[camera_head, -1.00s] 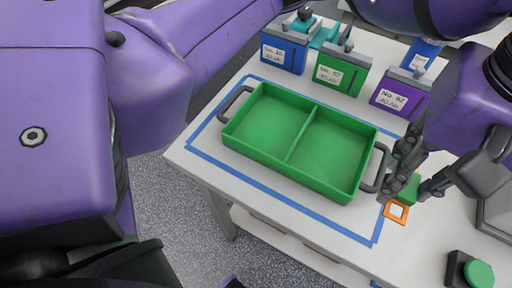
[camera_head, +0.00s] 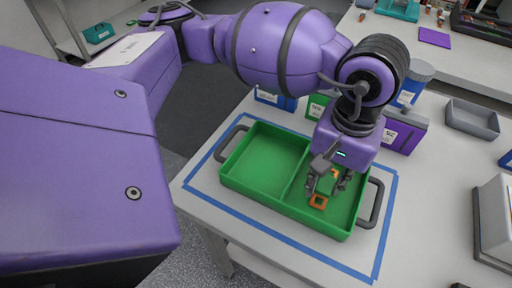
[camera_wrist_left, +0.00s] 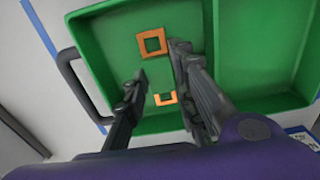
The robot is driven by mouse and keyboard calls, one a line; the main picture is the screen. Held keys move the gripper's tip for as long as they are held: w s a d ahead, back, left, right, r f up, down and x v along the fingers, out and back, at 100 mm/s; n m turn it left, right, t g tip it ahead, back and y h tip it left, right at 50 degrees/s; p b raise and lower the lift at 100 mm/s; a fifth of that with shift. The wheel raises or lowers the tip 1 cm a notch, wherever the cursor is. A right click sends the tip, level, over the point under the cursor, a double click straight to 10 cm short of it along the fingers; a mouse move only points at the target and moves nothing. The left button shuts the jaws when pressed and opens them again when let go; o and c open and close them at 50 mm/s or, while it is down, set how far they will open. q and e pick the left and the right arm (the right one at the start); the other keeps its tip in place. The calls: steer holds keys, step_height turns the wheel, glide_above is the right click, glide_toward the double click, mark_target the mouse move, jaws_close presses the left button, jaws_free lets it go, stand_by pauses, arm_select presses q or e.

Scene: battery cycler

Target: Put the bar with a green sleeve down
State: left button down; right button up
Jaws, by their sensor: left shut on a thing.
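My left gripper (camera_head: 328,188) is shut on the bar with a green sleeve (camera_head: 332,175), inside the right compartment of the green tray (camera_head: 262,197). An orange square end (camera_head: 318,201) of the bar shows below the fingers. In the left wrist view the gripper (camera_wrist_left: 160,80) is around the bar, with one orange end (camera_wrist_left: 152,42) beyond the fingers and another orange part (camera_wrist_left: 165,98) between them. The green sleeve is hard to tell from the tray there. I cannot tell whether the bar touches the tray floor. My right gripper is out of view.
A blue tape line (camera_head: 250,231) frames the tray on the white table. Behind my arm stand a green battery pack (camera_head: 317,105), a purple one (camera_head: 402,133) and blue ones. A grey bin (camera_head: 472,120) and a light box (camera_head: 495,222) are at the right.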

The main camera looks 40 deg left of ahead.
mark_target(327, 183)
arm_select(q)
steer(key=shift+f, duration=0.6)
steer(key=c, duration=1.5)
jaws_free()
steer(key=shift+f, duration=0.1)
steer(key=shift+o, duration=0.2)
steer(key=shift+w+r, duration=0.15)
steer(key=shift+r, duration=0.5)
step_height(327, 183, up, 11)
